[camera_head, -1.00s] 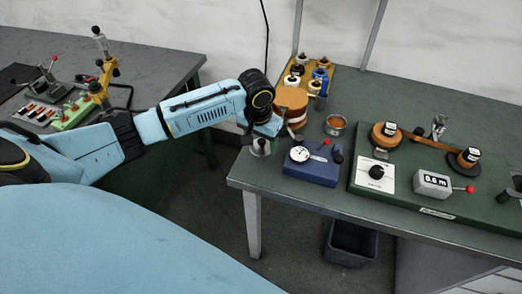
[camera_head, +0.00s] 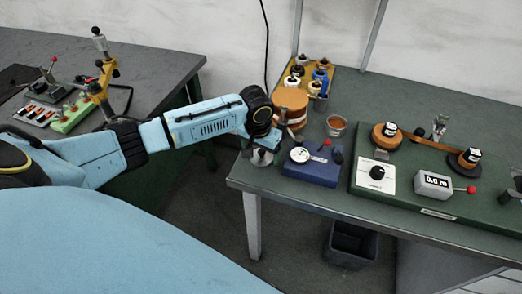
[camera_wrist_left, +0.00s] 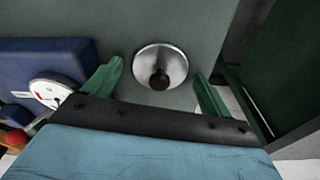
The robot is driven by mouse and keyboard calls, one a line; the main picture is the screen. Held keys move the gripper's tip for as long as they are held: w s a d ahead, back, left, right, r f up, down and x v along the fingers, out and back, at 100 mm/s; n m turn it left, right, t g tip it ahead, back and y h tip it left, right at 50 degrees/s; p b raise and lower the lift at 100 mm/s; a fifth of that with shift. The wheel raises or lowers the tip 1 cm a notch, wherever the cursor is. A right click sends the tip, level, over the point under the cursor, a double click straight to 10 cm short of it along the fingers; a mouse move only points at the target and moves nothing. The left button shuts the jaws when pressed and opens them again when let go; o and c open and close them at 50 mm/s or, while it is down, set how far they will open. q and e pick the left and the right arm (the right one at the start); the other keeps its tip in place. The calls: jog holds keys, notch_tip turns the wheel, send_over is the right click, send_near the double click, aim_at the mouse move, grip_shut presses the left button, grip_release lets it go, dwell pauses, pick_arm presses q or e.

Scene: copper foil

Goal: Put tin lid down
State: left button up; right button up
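The tin lid (camera_head: 262,157) is a shiny silver disc with a dark knob. In the head view it is at the left end of the green table, just under my left gripper (camera_head: 265,141). In the left wrist view the lid (camera_wrist_left: 172,58) appears flat on the table top, with its knob toward me. My left gripper (camera_wrist_left: 157,72) is open there, its green fingers spread to either side of the lid, with gaps between them and the rim. A small round tin (camera_head: 336,126) with copper-brown contents stands farther back on the table. My right gripper is out of view.
A blue box with a dial (camera_head: 312,168) stands close right of the lid. A copper roll (camera_head: 290,105) and a tray of spools (camera_head: 304,76) are behind. The table's left edge (camera_head: 233,171) is near the lid. A dark bin (camera_head: 352,244) is below.

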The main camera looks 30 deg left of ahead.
aim_at(259, 160)
pick_arm(q)
notch_tip(259, 160, up, 12)
jog(key=s+p, duration=0.1)
jog(key=shift+s+p, duration=0.2)
jog(key=shift+p, duration=0.15)
jog(key=shift+r, duration=0.1)
dwell(0.4)
